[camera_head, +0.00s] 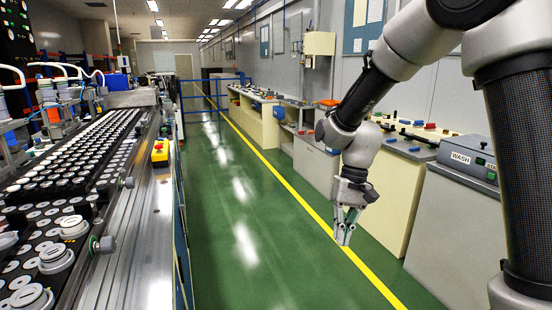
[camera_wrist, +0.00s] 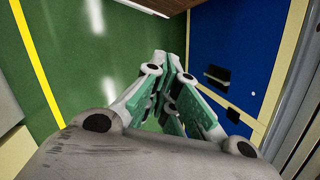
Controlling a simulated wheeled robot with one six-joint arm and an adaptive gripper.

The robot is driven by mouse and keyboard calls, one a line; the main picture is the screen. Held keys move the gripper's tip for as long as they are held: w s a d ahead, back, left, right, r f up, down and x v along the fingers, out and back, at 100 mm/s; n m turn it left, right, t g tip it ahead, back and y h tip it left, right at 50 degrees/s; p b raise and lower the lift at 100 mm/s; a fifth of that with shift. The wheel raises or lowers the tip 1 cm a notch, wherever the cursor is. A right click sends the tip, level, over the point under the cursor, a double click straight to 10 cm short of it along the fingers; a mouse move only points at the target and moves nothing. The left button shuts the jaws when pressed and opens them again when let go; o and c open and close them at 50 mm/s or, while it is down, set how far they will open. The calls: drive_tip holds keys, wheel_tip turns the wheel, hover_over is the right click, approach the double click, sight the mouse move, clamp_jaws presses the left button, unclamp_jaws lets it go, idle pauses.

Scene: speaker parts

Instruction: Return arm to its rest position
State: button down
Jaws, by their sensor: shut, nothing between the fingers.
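My gripper (camera_head: 344,238) hangs pointing down above the green aisle floor in the head view, to the right of the conveyor line. Its fingers are shut and hold nothing. In the wrist view my gripper (camera_wrist: 170,62) shows its grey and green fingers close together over the floor. My arm comes in from the upper right of the head view, bent at the elbow, and touches nothing that I can see.
On the left is a conveyor (camera_head: 150,225) with rows of speaker parts (camera_head: 57,258) and a yellow box with a red button (camera_head: 160,152). Benches (camera_head: 395,190) and a grey WASH unit (camera_head: 466,158) line the right. The green aisle (camera_head: 240,230) between is clear.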

drive_tip(key=s+d+r+t+h, duration=0.1)
drive_tip(key=s+d+r+t, duration=0.2)
drive_tip(key=s+d+r, duration=0.5)
drive_tip(key=s+d+r+t, duration=0.4)
drive_tip(key=s+d+r, duration=0.4)
drive_tip(key=d, duration=0.4)
drive_tip(key=shift+s+m+h, duration=0.3)
drive_tip(key=shift+s+h, duration=0.05)
drive_tip(key=shift+h, duration=0.05)
drive_tip(key=shift+r, duration=0.1)
